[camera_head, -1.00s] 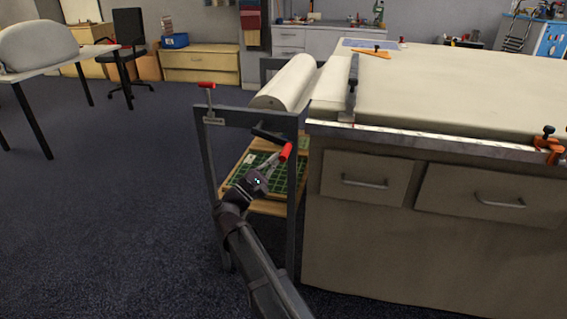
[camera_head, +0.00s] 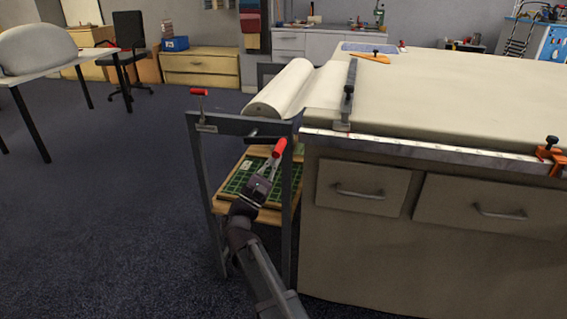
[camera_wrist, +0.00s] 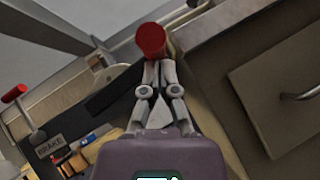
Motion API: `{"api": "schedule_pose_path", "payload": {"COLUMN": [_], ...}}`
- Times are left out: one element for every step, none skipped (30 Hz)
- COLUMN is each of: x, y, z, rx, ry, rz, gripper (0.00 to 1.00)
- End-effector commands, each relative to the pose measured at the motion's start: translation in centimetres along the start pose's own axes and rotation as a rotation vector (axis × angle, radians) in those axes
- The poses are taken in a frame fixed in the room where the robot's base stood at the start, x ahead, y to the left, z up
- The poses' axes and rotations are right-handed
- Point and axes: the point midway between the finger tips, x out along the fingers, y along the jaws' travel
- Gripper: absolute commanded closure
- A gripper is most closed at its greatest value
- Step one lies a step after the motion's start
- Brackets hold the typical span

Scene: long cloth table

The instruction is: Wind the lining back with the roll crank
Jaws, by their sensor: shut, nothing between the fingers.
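The roll crank's red handle (camera_head: 279,148) is at the front of the grey roll stand, on a dark crank arm (camera_head: 262,139) that lies about level. The handle also shows in the wrist view (camera_wrist: 151,40). My gripper (camera_head: 271,166) is just below the handle, its fingertips pointing up at it. In the wrist view my gripper (camera_wrist: 159,66) is shut, its fingertips close against the handle's near end, with nothing between them. I cannot tell whether they touch. The white lining roll (camera_head: 281,90) lies across the stand, and its lining (camera_head: 325,88) runs onto the table.
A brake lever with a red grip (camera_head: 199,92) stands at the stand's left corner. A clamp bar (camera_head: 348,95) crosses the lining at the table edge. The cloth table (camera_head: 450,100) and drawers (camera_head: 365,190) block the right. A shelf with a green mat (camera_head: 240,178) is low inside the stand. Floor at left is free.

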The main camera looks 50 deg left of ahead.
Motion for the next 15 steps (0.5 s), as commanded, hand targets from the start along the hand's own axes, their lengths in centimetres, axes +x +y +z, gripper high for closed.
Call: {"api": "schedule_pose_path", "payload": {"x": [0.1, 0.1, 0.1, 0.2, 0.2, 0.3, 0.4, 0.6, 0.7, 0.8, 0.9, 1.0, 1.1, 1.2, 1.3], "y": [0.3, 0.5, 0.6, 0.8, 0.9, 1.1, 1.3, 1.5, 1.7, 1.9, 2.0, 2.2, 2.3, 2.4, 2.5], "z": [0.2, 0.3, 0.4, 0.5, 0.6, 0.8, 0.9, 1.1, 1.3, 1.4, 1.5, 1.7, 1.8, 1.9, 2.0], "rx": [0.001, 0.002, 0.003, 0.004, 0.005, 0.006, 0.007, 0.007, 0.008, 0.008, 0.009, 0.009, 0.009, 0.01, 0.01], "ry": [0.001, 0.002, 0.003, 0.003, 0.004, 0.004, 0.005, 0.005, 0.005, 0.006, 0.006, 0.006, 0.006, 0.006, 0.006], "rz": [0.001, 0.002, 0.003, 0.004, 0.005, 0.006, 0.006, 0.007, 0.007, 0.008, 0.008, 0.008, 0.008, 0.008, 0.008], "gripper": [1.0, 1.0, 1.0, 1.0, 1.0, 1.0, 1.0, 1.0, 1.0, 1.0, 1.0, 1.0, 1.0, 1.0, 1.0]}}
